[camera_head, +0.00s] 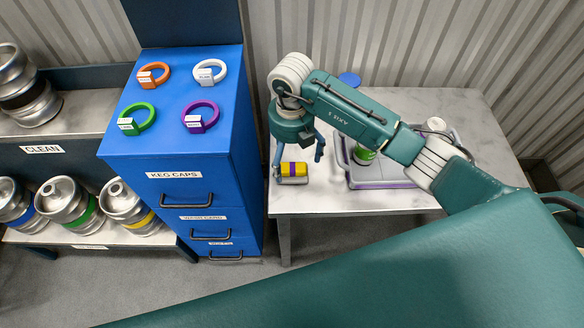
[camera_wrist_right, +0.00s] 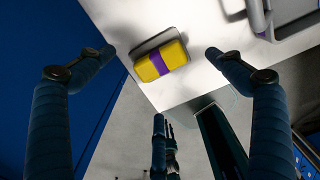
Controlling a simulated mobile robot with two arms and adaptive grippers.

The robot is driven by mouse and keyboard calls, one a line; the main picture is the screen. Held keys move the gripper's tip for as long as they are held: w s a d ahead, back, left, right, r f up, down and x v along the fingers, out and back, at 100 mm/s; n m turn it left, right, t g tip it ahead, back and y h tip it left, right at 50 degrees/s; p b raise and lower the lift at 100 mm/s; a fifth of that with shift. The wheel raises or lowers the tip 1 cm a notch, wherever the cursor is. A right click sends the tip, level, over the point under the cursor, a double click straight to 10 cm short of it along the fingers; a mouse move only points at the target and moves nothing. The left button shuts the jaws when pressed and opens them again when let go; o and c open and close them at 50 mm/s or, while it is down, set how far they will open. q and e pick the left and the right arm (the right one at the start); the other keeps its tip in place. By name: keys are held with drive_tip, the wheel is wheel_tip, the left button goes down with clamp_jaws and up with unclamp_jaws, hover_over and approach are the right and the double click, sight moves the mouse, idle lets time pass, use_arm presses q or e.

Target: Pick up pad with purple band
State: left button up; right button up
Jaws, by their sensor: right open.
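The pad with the purple band (camera_head: 294,169) is a small yellow block with a purple stripe across its middle. It lies on a grey base at the left front corner of the light table. It also shows in the right wrist view (camera_wrist_right: 160,62), between the fingertips in the picture. My right gripper (camera_head: 298,166) is open and empty, above the pad with its fingers to either side. I cannot tell the exact height gap. Dark fingers that look like my left gripper (camera_wrist_right: 163,140) show low in the right wrist view, their opening unclear.
The blue cabinet (camera_head: 175,168) stands close left of the table, with several coloured rings on top. A grey tray (camera_head: 395,181) holding a green-banded can (camera_head: 364,155) is right of the pad. A blue disc (camera_head: 350,79) lies behind. Kegs stand on shelves at the far left.

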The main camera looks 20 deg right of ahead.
sight(293, 167)
drive_tip(key=shift+f, duration=0.4)
drive_tip(key=shift+w+f, duration=0.1)
drive_tip(key=shift+f, duration=0.2)
wheel_tip(293, 167, down, 4)
drive_tip(key=shift+d+f+p, duration=0.15)
drive_tip(key=shift+f+p, duration=0.05)
drive_tip(key=shift+p, duration=0.55)
drive_tip(key=shift+f, duration=0.2)
drive_tip(key=c, duration=1.2)
use_arm(q)
drive_tip(key=shift+w+r, duration=0.55)
drive_tip(key=shift+r, duration=0.25)
use_arm(e)
drive_tip(key=c, duration=0.3)
